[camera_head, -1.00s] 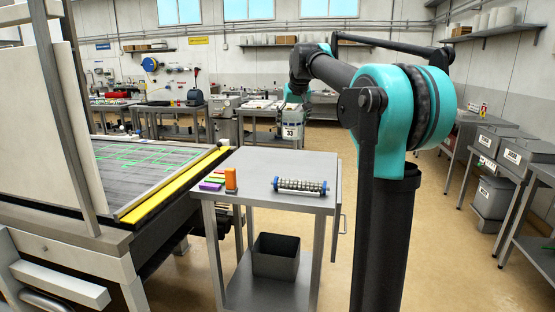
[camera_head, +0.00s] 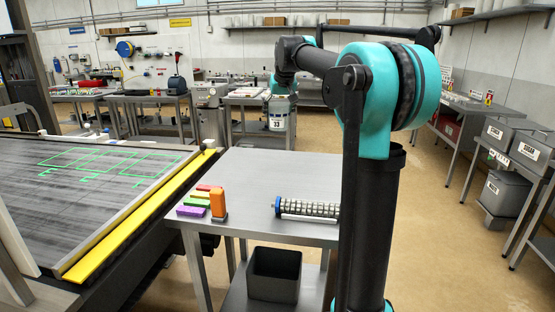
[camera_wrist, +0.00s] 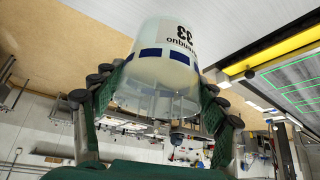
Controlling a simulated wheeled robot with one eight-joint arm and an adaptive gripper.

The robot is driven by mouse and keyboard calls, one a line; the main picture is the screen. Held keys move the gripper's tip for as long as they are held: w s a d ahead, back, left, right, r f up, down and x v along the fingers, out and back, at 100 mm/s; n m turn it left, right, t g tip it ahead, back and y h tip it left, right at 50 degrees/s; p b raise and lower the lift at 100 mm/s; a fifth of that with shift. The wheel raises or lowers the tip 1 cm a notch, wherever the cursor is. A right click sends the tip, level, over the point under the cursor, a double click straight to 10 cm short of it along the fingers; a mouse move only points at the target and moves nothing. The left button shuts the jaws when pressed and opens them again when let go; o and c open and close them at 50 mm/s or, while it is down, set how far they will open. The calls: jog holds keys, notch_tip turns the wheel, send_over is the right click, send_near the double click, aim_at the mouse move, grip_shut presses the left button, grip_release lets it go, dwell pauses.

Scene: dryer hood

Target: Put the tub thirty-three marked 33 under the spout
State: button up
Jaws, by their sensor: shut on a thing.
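The tub thirty-three (camera_head: 278,118) is a pale, translucent tub with blue marks and a white label reading 33. It hangs in the air beyond the grey trolley in the head view. In the wrist view the tub (camera_wrist: 165,65) fills the top middle, with its label upside down. My gripper (camera_wrist: 162,92) has its dark green fingers on both sides of the tub and is shut on it. In the head view my gripper is too small to make out clearly above the tub. I cannot pick out a spout in either view.
A grey trolley (camera_head: 255,180) carries a roller tool (camera_head: 307,209), coloured blocks (camera_head: 205,202) and, below, a dark bin (camera_head: 274,274). A dark printing table (camera_head: 80,180) with a yellow edge strip lies left. Grey boxes (camera_head: 505,188) stand right. Floor between trolley and right benches is clear.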

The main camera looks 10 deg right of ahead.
notch_tip(320, 180, down, 17)
jog(key=shift+f, duration=0.15)
dwell(0.4)
jog(key=o, duration=1.1)
jog(key=shift+f, duration=0.1)
